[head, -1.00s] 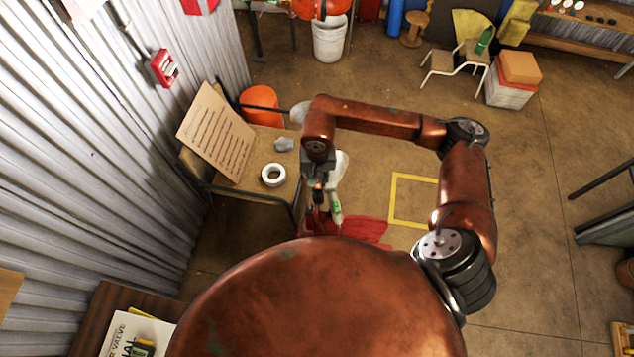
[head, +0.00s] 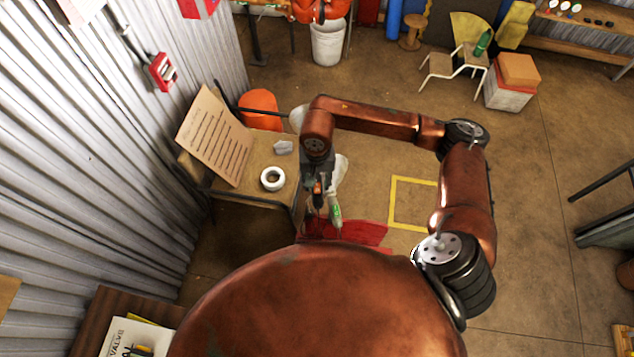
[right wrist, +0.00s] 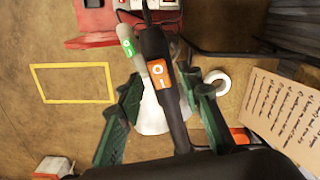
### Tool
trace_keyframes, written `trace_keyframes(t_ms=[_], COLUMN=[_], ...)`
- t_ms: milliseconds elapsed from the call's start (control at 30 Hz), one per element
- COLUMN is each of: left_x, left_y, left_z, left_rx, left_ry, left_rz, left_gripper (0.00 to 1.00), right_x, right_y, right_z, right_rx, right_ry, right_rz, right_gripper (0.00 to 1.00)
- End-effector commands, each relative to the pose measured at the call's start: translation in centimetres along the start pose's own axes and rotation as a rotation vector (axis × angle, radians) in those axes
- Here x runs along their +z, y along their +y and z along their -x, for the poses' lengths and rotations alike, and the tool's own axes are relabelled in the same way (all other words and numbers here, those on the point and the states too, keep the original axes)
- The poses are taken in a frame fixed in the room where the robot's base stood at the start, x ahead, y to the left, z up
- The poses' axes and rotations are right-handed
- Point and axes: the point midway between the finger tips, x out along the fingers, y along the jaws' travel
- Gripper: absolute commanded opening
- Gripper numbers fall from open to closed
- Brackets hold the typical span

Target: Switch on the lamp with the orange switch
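The orange switch (right wrist: 158,77) sits on a dark, elongated body with a cord, between the fingers of my right gripper (right wrist: 162,92). The fingers stand apart on either side; a gap shows on the left and the right finger is close to the dark body. In the head view my right gripper (head: 319,203) is beside the table, partly hidden by its own wrist. A pale switch with a green face (right wrist: 127,46) lies just left of the orange one; it also shows in the head view (head: 336,212). A white lamp-like shade (right wrist: 150,117) is behind the switches. My left gripper is out of view.
The small table (head: 238,187) holds a tape roll (head: 272,179) and a leaning note board (head: 214,137). A red surface (head: 360,233) lies near my gripper. Floor with a yellow square outline (head: 412,179) is free to the right.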

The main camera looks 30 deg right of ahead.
Motion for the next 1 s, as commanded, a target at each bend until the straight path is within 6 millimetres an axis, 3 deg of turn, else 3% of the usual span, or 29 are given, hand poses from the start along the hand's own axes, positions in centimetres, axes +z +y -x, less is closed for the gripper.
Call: trace_keyframes(t_ms=[167,600,800,1000], left_x=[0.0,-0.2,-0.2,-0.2], left_y=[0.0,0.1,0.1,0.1], left_z=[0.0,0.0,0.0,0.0], left_rx=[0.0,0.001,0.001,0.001], left_ry=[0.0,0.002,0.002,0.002], left_rz=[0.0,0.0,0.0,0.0], left_gripper=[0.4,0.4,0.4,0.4], right_x=[-0.2,-0.1,0.0,0.0], right_y=[-0.1,-0.1,0.0,0.0], right_z=[1.9,10.2,11.8,11.9], right_rx=[-0.002,-0.001,0.0,0.0], right_ry=[0.005,0.004,0.001,0.0], right_rz=[0.0,-0.001,0.0,0.0], right_gripper=[0.33,0.33,0.33,0.33])
